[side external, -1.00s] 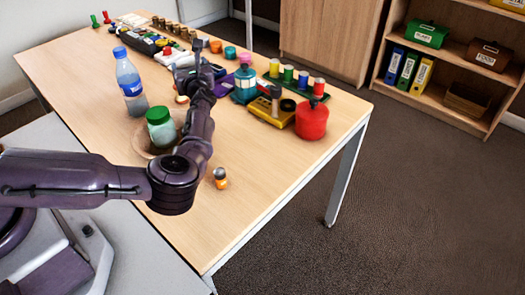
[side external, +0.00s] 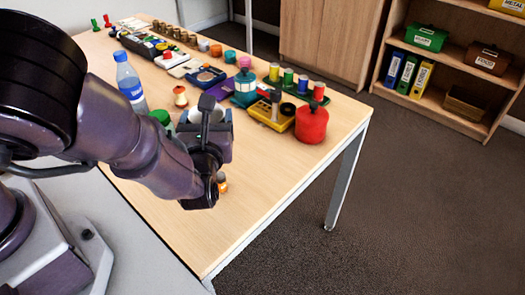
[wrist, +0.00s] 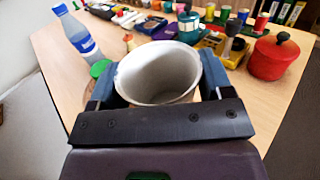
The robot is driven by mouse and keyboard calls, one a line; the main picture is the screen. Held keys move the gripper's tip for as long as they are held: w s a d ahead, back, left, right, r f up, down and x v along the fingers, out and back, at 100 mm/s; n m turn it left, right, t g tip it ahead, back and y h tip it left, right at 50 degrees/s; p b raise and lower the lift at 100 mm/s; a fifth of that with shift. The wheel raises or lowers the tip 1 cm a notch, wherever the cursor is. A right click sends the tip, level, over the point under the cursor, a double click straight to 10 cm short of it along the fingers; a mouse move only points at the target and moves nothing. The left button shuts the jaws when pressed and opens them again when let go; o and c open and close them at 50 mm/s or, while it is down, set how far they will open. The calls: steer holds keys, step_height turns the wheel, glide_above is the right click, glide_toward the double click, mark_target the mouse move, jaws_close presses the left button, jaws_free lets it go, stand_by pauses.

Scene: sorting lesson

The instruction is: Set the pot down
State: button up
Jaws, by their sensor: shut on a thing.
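My gripper (wrist: 158,88) is shut on a pale grey-white pot (wrist: 157,76), with one blue-grey finger on each side of it. The pot's open mouth faces up towards the wrist camera, and its inside looks empty. In the side view my gripper (side external: 208,135) is over the near part of the table, and only small pale parts of the pot (side external: 218,114) show around the dark fingers. The pot's underside is hidden, so I cannot tell whether it touches the table (side external: 262,170).
A water bottle (side external: 130,82) and a green-lidded jar (side external: 161,117) stand left of my gripper. A small orange-topped item (side external: 222,182) is close beside it. A red canister (side external: 311,123) and a yellow tray (side external: 271,116) stand to the right. The table's front right is clear.

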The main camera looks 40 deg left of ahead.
steer(key=w+f, duration=0.1)
steer(key=w, duration=0.1)
steer(key=w+d+f, duration=0.1)
steer(key=w, duration=0.2)
steer(key=w+f, duration=0.1)
steer(key=w, duration=0.1)
steer(key=shift+w+d+f, duration=0.15)
steer(key=shift+w+f, duration=0.05)
steer(key=shift+w, duration=0.15)
steer(key=w+f, duration=0.1)
steer(key=f, duration=0.1)
steer(key=w+f, duration=0.4)
steer(key=shift+w+d, duration=0.15)
steer(key=shift+d, duration=0.25)
steer(key=shift+w+f, duration=0.2)
steer(key=shift+f, duration=1.45)
steer(key=o, duration=0.9)
